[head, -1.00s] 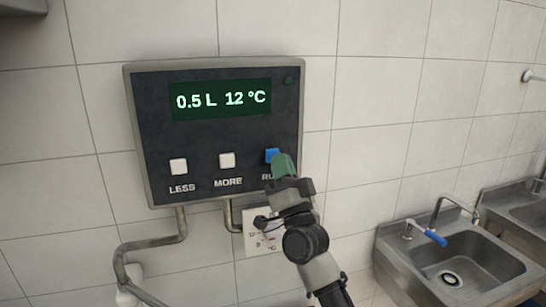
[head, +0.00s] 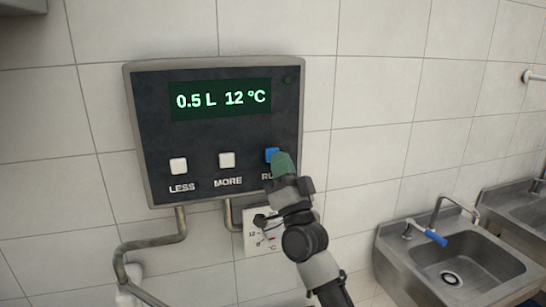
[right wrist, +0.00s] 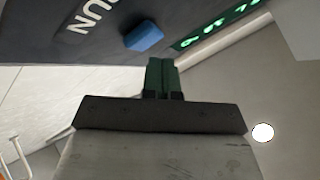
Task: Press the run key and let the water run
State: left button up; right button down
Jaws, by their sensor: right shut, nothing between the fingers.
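The dark control panel (head: 150,130) hangs on the tiled wall in the head view. Its green display (head: 220,99) reads 0.5 L 12 °C. The blue run key (head: 271,154) is at the panel's lower right, its label partly hidden by my right gripper (head: 281,160). The right gripper is shut and empty, its green fingertips at the key's lower right in the head view. In the right wrist view the blue key (right wrist: 144,36) stands clear in front and left of the fingertips (right wrist: 162,66), with a gap visible. The left gripper is not in view.
White LESS (head: 178,166) and MORE (head: 227,160) keys sit left of the run key. Pipes (head: 182,225) and a white gauge plate (head: 256,240) are below the panel. A steel sink (head: 460,275) with a blue-handled tap stands at the lower right.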

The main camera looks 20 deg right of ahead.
jog(key=shift+w, duration=0.3)
jog(key=shift+w+b, duration=0.3)
jog(key=shift+w, duration=0.1)
dwell(0.6)
jog(key=shift+s, duration=0.1)
jog(key=shift+s+p, duration=0.5)
jog(key=shift+s, duration=0.25)
jog(key=s+p, duration=0.2)
jog(key=s, duration=0.3)
jog(key=shift+d, duration=0.1)
dwell(0.3)
dwell(0.4)
